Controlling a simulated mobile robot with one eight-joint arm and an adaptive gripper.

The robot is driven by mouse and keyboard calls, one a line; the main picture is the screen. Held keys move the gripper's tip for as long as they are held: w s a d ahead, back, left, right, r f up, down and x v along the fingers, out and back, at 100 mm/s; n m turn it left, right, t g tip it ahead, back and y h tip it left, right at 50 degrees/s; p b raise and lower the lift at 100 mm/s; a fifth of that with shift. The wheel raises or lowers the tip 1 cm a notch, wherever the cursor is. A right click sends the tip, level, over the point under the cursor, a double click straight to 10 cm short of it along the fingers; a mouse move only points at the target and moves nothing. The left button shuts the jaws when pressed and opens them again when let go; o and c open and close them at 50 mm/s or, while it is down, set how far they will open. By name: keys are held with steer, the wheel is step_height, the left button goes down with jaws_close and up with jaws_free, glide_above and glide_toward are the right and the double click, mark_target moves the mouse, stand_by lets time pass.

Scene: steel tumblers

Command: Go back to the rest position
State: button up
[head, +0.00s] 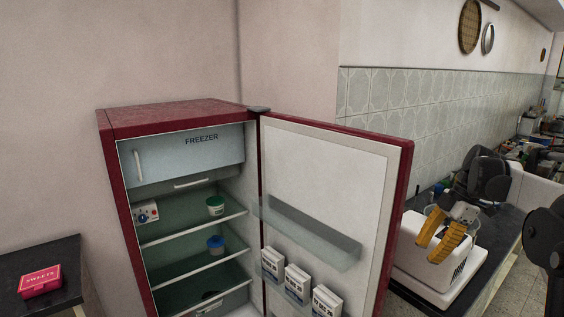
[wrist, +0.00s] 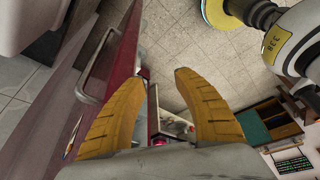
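My gripper (head: 445,238) is at the right of the head view, beside the open fridge door (head: 335,170) and in front of a white appliance on the counter. Its two yellow fingers are spread apart with nothing between them. The wrist view shows the same fingers (wrist: 158,112) open and empty, with the tiled floor and red fridge parts beyond. The red fridge (head: 180,115) stands open, with a freezer compartment on top. A white-and-green tub (head: 215,206) and a blue-lidded tub (head: 215,244) sit on its shelves.
The door shelf holds white cartons (head: 297,281). A pink sweets box (head: 40,282) lies on a dark table (head: 68,250) at the left. The open door stands between my gripper and the fridge's inside.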

steer(key=s+a+r+m+t+h+b, duration=0.2)
steer(key=s+a+m+t+h, duration=0.1)
steer(key=s+a+m, duration=0.85)
steer(key=s+a+f+m+t+b, duration=0.1)
steer(key=s+a+f+m+t, duration=0.1)
steer(key=s+a+f+m, duration=0.1)
steer(key=s+a+f+m+t+h+b, duration=0.1)
steer(key=s+a+f+m+t, duration=0.1)
steer(key=s, duration=0.6)
step_height(320, 180, down, 4)
steer(key=a+m, duration=0.1)
steer(key=a, duration=0.1)
steer(key=shift+s+a+r+m, duration=0.25)
steer(key=shift+s+a+m, duration=0.05)
steer(key=shift+a+m, duration=0.05)
